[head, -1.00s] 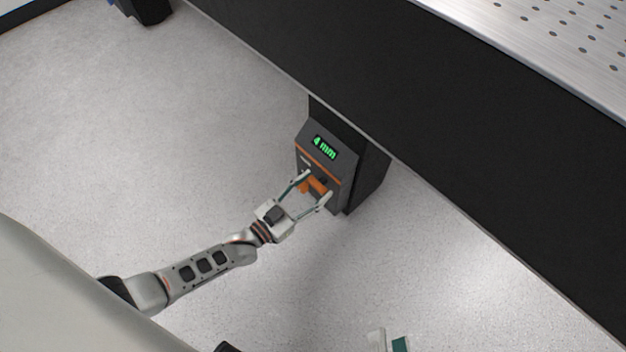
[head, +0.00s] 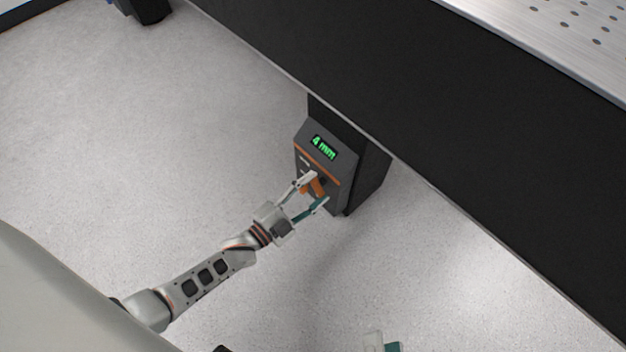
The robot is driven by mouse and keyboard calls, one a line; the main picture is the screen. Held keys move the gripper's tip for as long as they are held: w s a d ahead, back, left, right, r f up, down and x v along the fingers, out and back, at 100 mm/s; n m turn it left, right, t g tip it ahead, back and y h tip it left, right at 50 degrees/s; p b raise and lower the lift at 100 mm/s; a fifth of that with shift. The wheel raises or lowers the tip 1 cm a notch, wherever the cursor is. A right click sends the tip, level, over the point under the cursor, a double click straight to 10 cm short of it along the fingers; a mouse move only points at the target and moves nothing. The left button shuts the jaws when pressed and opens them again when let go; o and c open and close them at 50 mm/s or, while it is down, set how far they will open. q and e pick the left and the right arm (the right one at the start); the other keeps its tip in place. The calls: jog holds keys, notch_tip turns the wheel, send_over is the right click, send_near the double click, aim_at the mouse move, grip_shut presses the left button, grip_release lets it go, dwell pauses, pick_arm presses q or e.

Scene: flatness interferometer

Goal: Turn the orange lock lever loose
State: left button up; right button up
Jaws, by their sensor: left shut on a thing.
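The orange lock lever (head: 317,187) sits on the front of a dark grey box (head: 341,178) below the table's edge. The box has a green display (head: 324,148) reading "4 mm" and an orange stripe. My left gripper (head: 315,192) is at the lever, one finger on each side, shut on it. The fingers hide part of the lever. Part of my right gripper (head: 383,342) shows at the bottom edge; its fingertips are too cut off to judge its opening.
The box is on a black leg under the long black side of a table (head: 480,130) with a perforated metal top (head: 560,30). Another dark leg foot (head: 150,10) stands at the upper left. The grey floor (head: 150,130) around my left arm is clear.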

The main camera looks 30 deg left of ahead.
pick_arm(q)
jog(key=m, duration=0.6)
jog(key=shift+s+f+m, duration=0.1)
jog(key=shift+f+m, duration=0.15)
jog(key=shift+m, duration=0.05)
dwell(0.4)
jog(key=o, duration=1.1)
jog(key=v, duration=1.2)
jog(key=shift+r, duration=0.1)
